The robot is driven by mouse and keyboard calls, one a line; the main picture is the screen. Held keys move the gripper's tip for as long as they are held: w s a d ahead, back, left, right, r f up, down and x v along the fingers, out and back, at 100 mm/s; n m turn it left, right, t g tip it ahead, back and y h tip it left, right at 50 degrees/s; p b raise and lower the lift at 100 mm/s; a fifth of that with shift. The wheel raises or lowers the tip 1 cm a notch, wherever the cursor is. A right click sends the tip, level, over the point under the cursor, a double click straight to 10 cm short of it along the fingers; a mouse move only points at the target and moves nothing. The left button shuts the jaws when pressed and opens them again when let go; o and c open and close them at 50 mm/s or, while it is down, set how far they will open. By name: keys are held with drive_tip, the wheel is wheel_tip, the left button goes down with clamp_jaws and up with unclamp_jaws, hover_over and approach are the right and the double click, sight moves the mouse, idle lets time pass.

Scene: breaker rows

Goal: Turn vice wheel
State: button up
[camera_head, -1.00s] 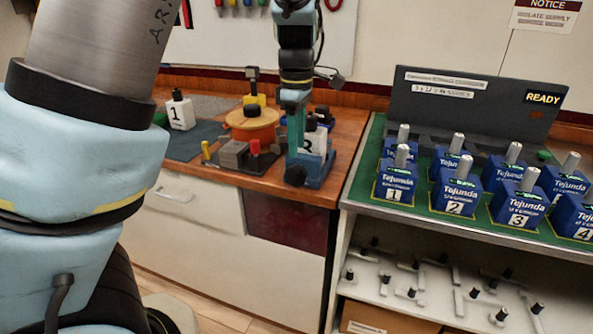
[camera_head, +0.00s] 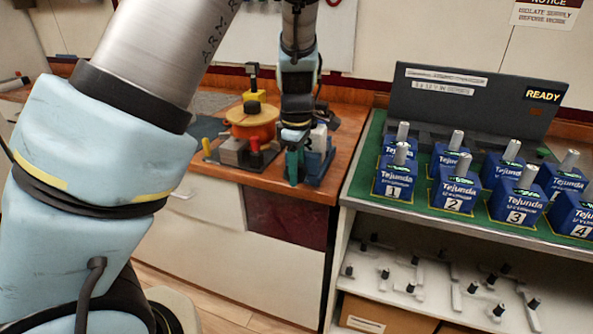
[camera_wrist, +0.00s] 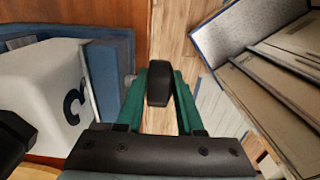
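The blue vice (camera_head: 318,168) stands at the right front corner of the wooden bench, with a white block (camera_head: 318,136) in it. In the wrist view the block (camera_wrist: 42,90) shows a dark 3 beside the blue jaw (camera_wrist: 108,75). The black vice wheel (camera_wrist: 158,82) is seen edge-on between the green fingertips of my gripper (camera_wrist: 160,85). In the head view my gripper (camera_head: 294,166) points down at the front of the vice and hides the wheel. The fingers are apart, one on each side of the wheel; whether they touch it is unclear.
An orange round piece (camera_head: 252,122) and a small grey vice (camera_head: 234,151) stand left on the bench. Blue breaker units (camera_head: 455,182) in rows fill the green-topped counter at right. Wooden floor (camera_wrist: 180,40) lies beyond the wheel in the wrist view.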

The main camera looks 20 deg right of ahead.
sight(300, 165)
clamp_jaws()
drive_tip(key=shift+r+p, duration=0.2)
drive_tip(key=shift+p, duration=0.6)
drive_tip(key=shift+f+t+y+p, duration=0.1)
drive_tip(key=shift+t+y+p, duration=0.2)
drive_tip(key=shift+p, duration=0.15)
drive_tip(key=shift+f, duration=0.1)
drive_tip(key=shift+o, duration=1)
unclamp_jaws()
drive_tip(key=r, duration=0.3)
drive_tip(key=r+b, duration=0.1)
drive_tip(key=r, duration=0.6)
drive_tip(key=shift+s+d+r+b, duration=0.25)
drive_tip(key=shift+d+r+b, duration=0.05)
drive_tip(key=shift+r+b, duration=0.1)
